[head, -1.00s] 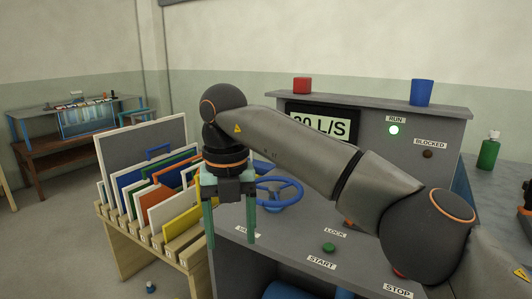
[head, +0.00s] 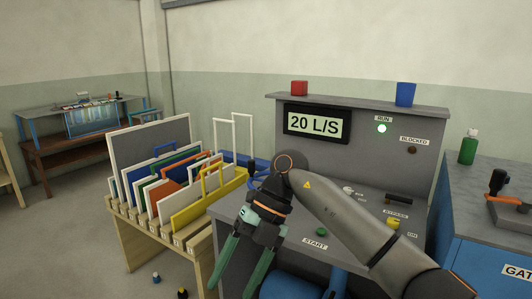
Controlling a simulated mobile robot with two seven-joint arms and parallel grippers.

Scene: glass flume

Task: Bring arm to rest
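My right arm comes in from the right and crosses in front of the grey control console (head: 430,205). My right gripper (head: 236,280) has two green fingers that point down and are spread apart, with nothing visible between them. It hangs by the console's left front edge, right of the panel rack. The blue handwheel (head: 232,158) is partly hidden behind the arm's wrist. My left gripper is not in view.
A wooden rack (head: 130,235) of coloured framed panels stands left of the console. The display (head: 318,124) reads 20 L/S, and the RUN lamp (head: 381,128) glows green. Small objects lie on the floor.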

